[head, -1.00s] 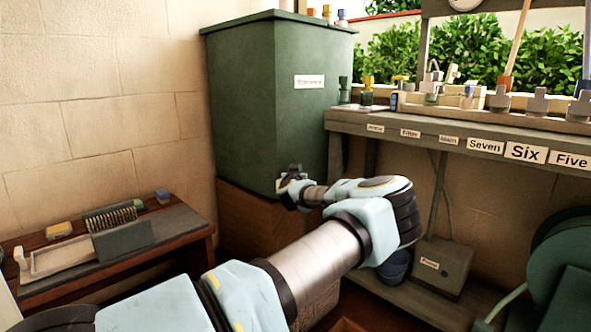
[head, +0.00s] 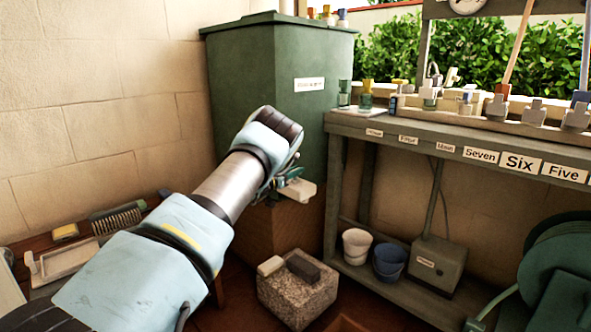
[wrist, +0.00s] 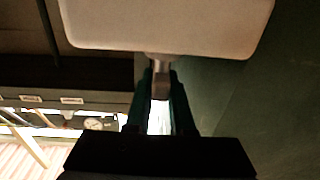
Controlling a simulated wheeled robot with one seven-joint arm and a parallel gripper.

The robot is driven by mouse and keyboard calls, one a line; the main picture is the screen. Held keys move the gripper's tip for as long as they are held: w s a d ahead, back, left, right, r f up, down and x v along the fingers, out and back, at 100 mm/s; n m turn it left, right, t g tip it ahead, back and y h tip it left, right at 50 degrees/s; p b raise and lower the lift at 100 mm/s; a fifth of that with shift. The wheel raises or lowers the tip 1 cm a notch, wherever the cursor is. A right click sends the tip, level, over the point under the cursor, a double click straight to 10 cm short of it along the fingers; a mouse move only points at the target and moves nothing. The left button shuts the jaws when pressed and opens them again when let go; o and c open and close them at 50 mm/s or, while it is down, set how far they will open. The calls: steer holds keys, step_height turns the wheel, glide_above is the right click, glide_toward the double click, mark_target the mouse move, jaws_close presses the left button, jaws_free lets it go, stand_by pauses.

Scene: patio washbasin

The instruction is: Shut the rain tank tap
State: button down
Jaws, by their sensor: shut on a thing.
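The dark green rain tank (head: 265,75) with a white label stands against the wall on a brown base. My gripper (head: 287,178) is at its lower front, partly hidden by my arm. A pale block (head: 299,190) sits at the fingertips, just in front of the tank's lower part. In the wrist view the fingers (wrist: 160,95) are shut on a short grey stem (wrist: 160,75) joined to this pale block (wrist: 165,25). I cannot tell whether block and stem are the tap's handle; no other tap shows clearly.
A stone block (head: 298,298) with two small bars on it stands below. White and blue buckets (head: 390,264) and a grey box (head: 438,268) sit on the shelf under the bench (head: 400,134). A hose reel (head: 555,260) is at right, a low wooden table (head: 75,245) at left.

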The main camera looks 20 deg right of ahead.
steer(key=shift+f+m+g+h, duration=0.1)
steer(key=shift+m+g+h, duration=0.35)
steer(key=shift+g, duration=0.25)
steer(key=c, duration=0.8)
jaws_free()
steer(key=p+v, duration=0.1)
steer(key=v, duration=0.9)
steer(key=shift+s+a+p, duration=0.25)
steer(key=shift+a+p, duration=0.05)
steer(key=shift+p, duration=0.05)
